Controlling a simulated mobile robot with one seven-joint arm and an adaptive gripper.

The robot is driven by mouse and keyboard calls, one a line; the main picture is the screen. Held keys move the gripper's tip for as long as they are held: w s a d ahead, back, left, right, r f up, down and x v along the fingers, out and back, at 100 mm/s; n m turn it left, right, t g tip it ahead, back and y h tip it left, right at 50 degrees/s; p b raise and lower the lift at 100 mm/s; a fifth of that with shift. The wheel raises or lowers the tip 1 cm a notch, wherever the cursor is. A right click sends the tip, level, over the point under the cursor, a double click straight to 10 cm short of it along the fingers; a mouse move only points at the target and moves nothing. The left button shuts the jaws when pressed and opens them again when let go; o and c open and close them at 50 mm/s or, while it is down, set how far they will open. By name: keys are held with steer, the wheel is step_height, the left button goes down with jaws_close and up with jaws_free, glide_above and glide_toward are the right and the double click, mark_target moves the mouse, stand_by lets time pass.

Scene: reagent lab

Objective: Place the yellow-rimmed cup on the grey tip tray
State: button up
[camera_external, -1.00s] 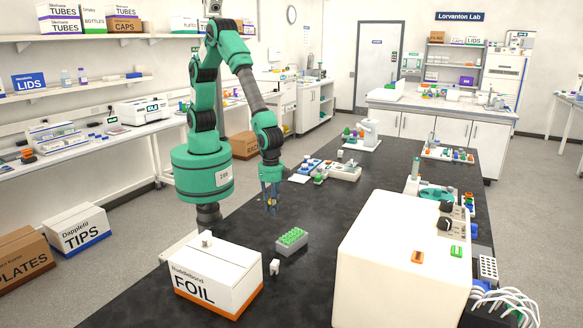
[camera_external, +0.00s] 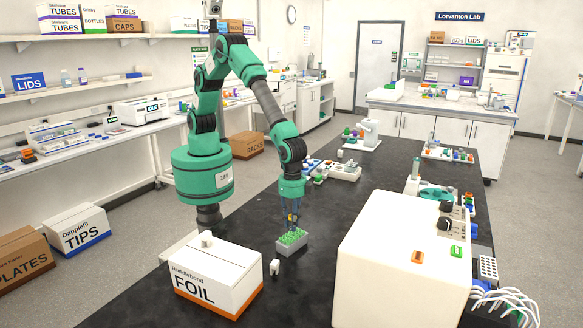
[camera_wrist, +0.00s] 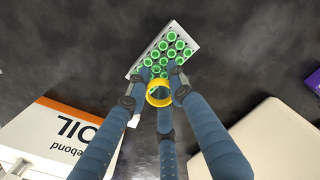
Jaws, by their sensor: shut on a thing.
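The yellow-rimmed cup (camera_wrist: 159,93) is held between the blue fingers of my gripper (camera_wrist: 157,88) in the wrist view; its rim faces the camera. In the external view my gripper (camera_external: 291,219) points down just above the grey tip tray (camera_external: 291,245), and the cup is tiny and partly hidden between the fingers. The grey tip tray, full of green-ringed tips, also shows in the wrist view (camera_wrist: 138,73), beyond the cup and partly covered by it and the fingers. I cannot tell whether the cup touches the tips.
A white FOIL box (camera_external: 215,275) stands at the front left of the black bench. A small white item (camera_external: 274,267) stands between it and the tray. A large cream-coloured machine (camera_external: 400,265) stands to the right. Bare bench lies behind the tray.

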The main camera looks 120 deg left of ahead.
steer(key=shift+f+b, duration=0.3)
steer(key=shift+f, duration=1.45)
steer(key=shift+f, duration=0.1)
steer(key=o, duration=1)
step_height(320, 180, up, 12)
steer(key=shift+r+p, duration=0.15)
steer(key=shift+p, duration=0.55)
